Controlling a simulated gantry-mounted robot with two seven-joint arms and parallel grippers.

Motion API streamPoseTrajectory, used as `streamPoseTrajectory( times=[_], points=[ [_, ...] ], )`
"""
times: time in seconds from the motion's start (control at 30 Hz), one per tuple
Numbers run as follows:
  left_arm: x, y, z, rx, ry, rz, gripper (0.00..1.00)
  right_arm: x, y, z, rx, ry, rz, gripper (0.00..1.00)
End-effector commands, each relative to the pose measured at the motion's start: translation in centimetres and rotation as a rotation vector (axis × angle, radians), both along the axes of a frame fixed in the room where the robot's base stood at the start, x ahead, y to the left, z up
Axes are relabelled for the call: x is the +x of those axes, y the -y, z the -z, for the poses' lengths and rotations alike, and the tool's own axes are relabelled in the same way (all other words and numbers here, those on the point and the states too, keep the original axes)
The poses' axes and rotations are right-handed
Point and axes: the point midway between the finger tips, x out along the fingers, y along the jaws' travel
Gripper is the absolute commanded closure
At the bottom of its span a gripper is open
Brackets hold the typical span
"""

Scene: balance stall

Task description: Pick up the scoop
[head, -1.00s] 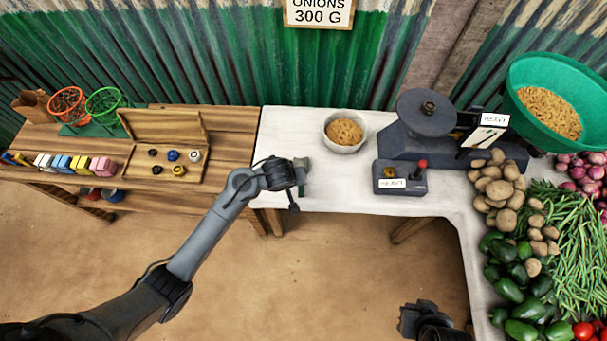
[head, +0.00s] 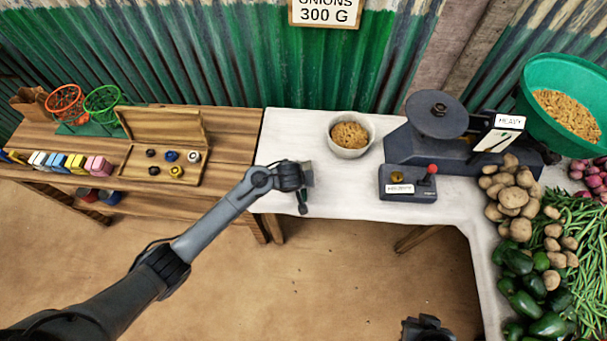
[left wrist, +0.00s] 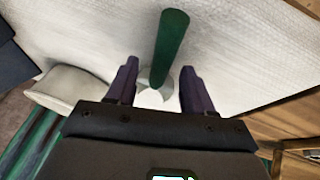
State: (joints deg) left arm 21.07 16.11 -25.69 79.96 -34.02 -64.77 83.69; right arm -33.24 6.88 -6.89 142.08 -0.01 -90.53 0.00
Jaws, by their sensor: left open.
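The scoop (left wrist: 170,45) shows in the left wrist view as a dark green handle with a pale metal part at its lower end, above the white tabletop. My left gripper (head: 305,176) is over the left part of the white table in the head view. In the left wrist view its two fingers (left wrist: 158,78) stand apart on either side of the scoop, with gaps visible. In the head view my left gripper largely hides the scoop. My right gripper (head: 427,329) is a dark shape at the bottom edge, and its jaws cannot be made out.
A bowl of grain (head: 364,151) stands right of my left gripper. The scale (head: 437,123) and a control box with a red lever (head: 408,190) are farther right. Potatoes (head: 513,198) and other vegetables fill the right side. A wooden table (head: 225,150) with a weight box adjoins on the left.

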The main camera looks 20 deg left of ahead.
Motion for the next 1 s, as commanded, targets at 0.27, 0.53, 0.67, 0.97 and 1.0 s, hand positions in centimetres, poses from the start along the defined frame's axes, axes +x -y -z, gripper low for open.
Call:
streamPoseTrajectory(
  times=[0.27,0.53,0.67,0.97,1.0],
  points=[
    [0.4,-0.03,0.75,0.0,0.001,0.0,0.48,-0.01,0.01,0.38,0.0,0.0,0.0,1.0],
    [0.38,0.0,0.75,0.0,0.001,0.0,0.76,-0.02,0.01,0.37,0.0,0.0,0.0,1.0],
    [0.37,0.0,0.76,0.0,0.001,0.0,0.96,-0.02,0.01,0.37,0.0,0.0,0.0,1.0],
    [0.37,0.01,0.73,0.0,0.001,0.0,1.0,-0.02,0.01,0.36,0.0,0.0,0.0,1.0],
    [0.37,0.02,0.7,0.0,0.001,0.0,1.0,-0.02,0.0,0.34,0.0,0.0,0.0,1.0]
  ],
)
